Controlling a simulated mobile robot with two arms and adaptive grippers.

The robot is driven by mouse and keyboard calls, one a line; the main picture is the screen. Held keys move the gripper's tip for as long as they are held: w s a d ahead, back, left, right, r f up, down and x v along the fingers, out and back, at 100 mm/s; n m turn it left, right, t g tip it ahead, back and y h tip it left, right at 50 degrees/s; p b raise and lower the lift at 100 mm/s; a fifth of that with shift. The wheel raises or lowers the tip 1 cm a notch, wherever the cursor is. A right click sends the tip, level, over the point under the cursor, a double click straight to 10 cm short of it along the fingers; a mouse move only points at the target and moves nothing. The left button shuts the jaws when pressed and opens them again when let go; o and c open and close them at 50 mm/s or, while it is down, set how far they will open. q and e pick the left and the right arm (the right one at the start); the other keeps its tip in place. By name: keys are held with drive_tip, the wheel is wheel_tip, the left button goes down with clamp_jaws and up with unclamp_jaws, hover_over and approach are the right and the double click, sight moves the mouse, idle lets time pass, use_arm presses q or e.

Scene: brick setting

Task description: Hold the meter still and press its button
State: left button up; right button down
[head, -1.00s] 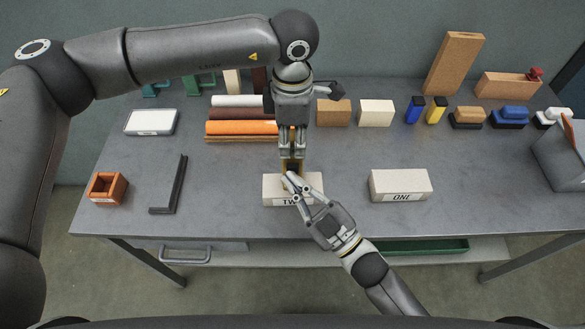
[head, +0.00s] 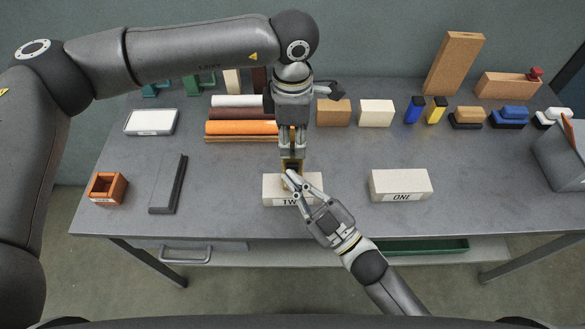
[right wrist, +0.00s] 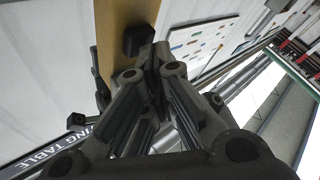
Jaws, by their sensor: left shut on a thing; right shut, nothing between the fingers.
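The meter (head: 292,166) is a small yellow and dark thing above the pale block marked TWO (head: 272,188). My left gripper (head: 292,156) comes down from behind and is shut on it. My right gripper (head: 288,178) is shut and empty, its tips at the meter's near side, covering part of it and of the block's label. In the right wrist view, a yellow-brown face (right wrist: 115,22) with a black raised button (right wrist: 138,40) lies just beyond the right fingertips (right wrist: 152,58). I cannot tell whether the tips touch the button or whether it is pressed.
A pale block marked ONE (head: 400,186) stands to the right. At the left are a dark slab (head: 167,185), an orange open box (head: 107,188) and a white-topped tray (head: 151,122). Rolls (head: 240,128) and several blocks line the back. The table between the two pale blocks is clear.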

drive_tip(key=shift+s, duration=0.8)
drive_tip(key=shift+s, duration=2.5)
use_arm(q)
drive_tip(key=o, duration=1.2)
drive_tip(key=shift+o, duration=0.2)
